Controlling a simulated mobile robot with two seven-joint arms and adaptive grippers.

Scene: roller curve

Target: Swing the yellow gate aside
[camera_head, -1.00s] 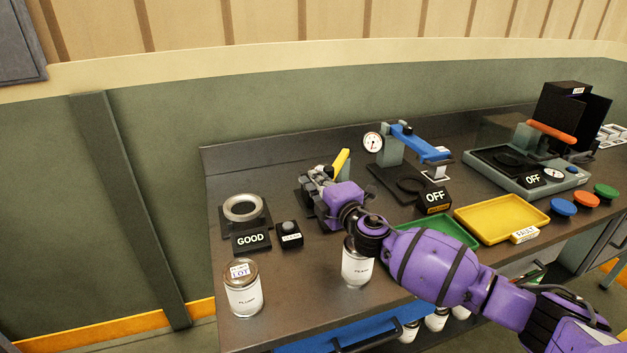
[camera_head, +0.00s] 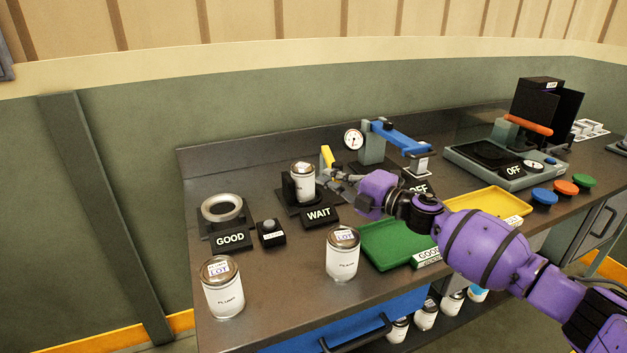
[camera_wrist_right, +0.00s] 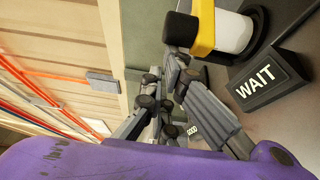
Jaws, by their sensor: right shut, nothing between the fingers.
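The yellow gate (camera_head: 327,157) stands as a short upright bar at the back right of a black station on the bench. A white jar with a metal lid (camera_head: 303,184) stands in that station, and a sign reading WAIT (camera_head: 319,215) is in front. My right gripper (camera_head: 338,177) is shut and empty, just right of the jar and close to the gate. The right wrist view shows the yellow gate (camera_wrist_right: 206,28) with a dark end, beside the white jar (camera_wrist_right: 234,32). My right fingertips (camera_wrist_right: 174,72) are near the gate; contact is unclear. My left gripper is out of view.
Two labelled jars stand at the front, left (camera_head: 223,290) and middle (camera_head: 342,256). A green tray (camera_head: 375,247) and a yellow tray (camera_head: 480,198) lie to the right. A blue-handled press (camera_head: 400,138) stands behind my right arm. A GOOD sign (camera_head: 230,239) fronts a ring fixture.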

